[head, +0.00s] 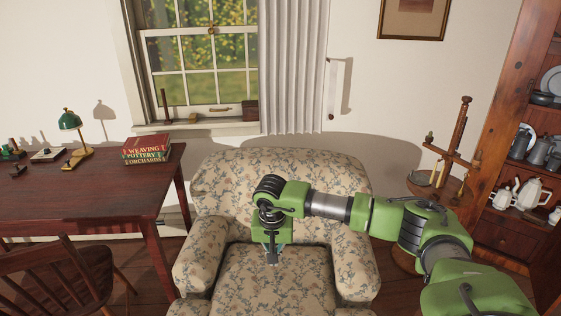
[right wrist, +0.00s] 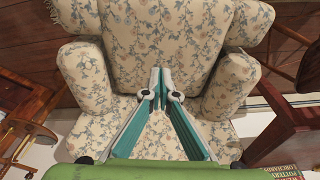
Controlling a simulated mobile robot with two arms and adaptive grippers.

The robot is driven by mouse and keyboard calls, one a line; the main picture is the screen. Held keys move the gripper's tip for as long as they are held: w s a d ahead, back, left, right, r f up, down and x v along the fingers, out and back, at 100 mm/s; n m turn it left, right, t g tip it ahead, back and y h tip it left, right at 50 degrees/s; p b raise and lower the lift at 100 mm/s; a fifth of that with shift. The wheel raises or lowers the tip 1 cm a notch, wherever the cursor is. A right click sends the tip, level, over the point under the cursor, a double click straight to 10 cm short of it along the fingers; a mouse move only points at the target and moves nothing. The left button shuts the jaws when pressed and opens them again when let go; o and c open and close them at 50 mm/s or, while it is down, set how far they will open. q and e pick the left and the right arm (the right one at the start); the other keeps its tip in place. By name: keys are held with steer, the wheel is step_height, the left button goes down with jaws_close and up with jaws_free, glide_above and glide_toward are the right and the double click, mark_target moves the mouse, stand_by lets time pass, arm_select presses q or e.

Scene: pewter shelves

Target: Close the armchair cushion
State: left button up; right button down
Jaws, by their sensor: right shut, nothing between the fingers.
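The armchair (head: 340,200) has cream upholstery with a blue-grey and tan floral pattern and stands in the lower middle of the head view. Its seat cushion (head: 300,285) lies flat between the two rounded arms, with its front part cut off by the frame edge. My right gripper (head: 272,260) points down over the seat in front of the backrest, and I cannot tell if it touches the cushion. In the right wrist view its teal fingers (right wrist: 161,75) meet at the tips with nothing between them, against the armchair fabric (right wrist: 165,35). My left gripper is not in view.
A wooden desk (head: 90,205) with red books (head: 146,147) and a green lamp (head: 70,120) stands left. A wooden chair (head: 60,270) is in front of it. A candlestand (head: 440,185) and a hutch (head: 500,120) with dishes stand right. A window wall lies behind.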

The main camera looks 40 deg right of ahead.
steer(key=shift+s+a+f+b, duration=0.2)
steer(key=shift+s+a+f, duration=0.15)
steer(key=shift+f, duration=0.15)
steer(key=shift+s+a+f+b, duration=0.2)
steer(key=shift+s+f, duration=0.15)
steer(key=shift+f, duration=0.15)
